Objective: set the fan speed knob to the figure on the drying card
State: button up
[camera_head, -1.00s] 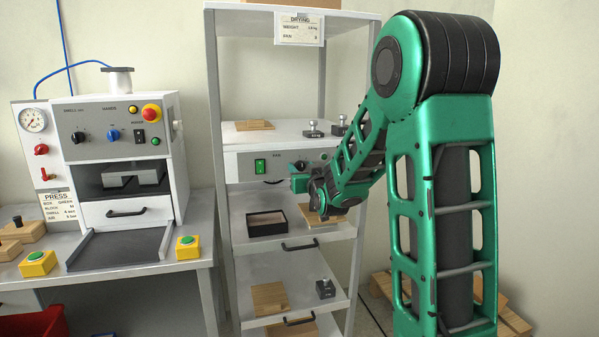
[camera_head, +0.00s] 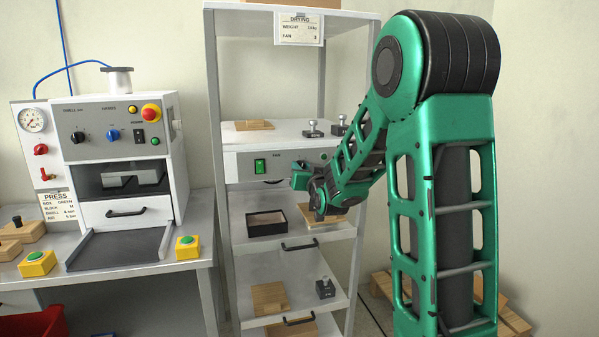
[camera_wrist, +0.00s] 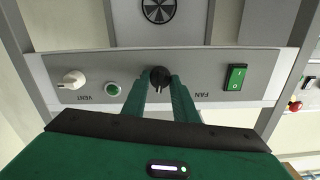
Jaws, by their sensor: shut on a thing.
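The black fan speed knob (camera_wrist: 158,76) shows in the wrist view on a grey panel, near the word FAN. My gripper (camera_wrist: 160,84) is shut on this knob, with a green finger on each side of it. In the head view my gripper (camera_head: 297,179) is at the front panel of the rack, and my wrist hides the knob. The drying card (camera_head: 299,29) hangs at the top of the rack; it has a WEIGHT line and a FAN line, and the FAN figure looks like 3 but is small.
A green rocker switch (camera_wrist: 235,78) is beside the knob. On its other side are a round green button (camera_wrist: 113,89) and a white VENT knob (camera_wrist: 73,80). Small weights (camera_head: 313,129) stand on the shelf above. The press (camera_head: 122,140) stands at left.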

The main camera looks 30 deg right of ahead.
jog(key=shift+f+m, duration=0.15)
jog(key=shift+m, duration=3.8)
jog(key=shift+f+m, duration=0.1)
jog(key=shift+m, duration=3.85)
jog(key=shift+f, duration=0.1)
jog(key=o, duration=1)
jog(key=shift+d, duration=0.1)
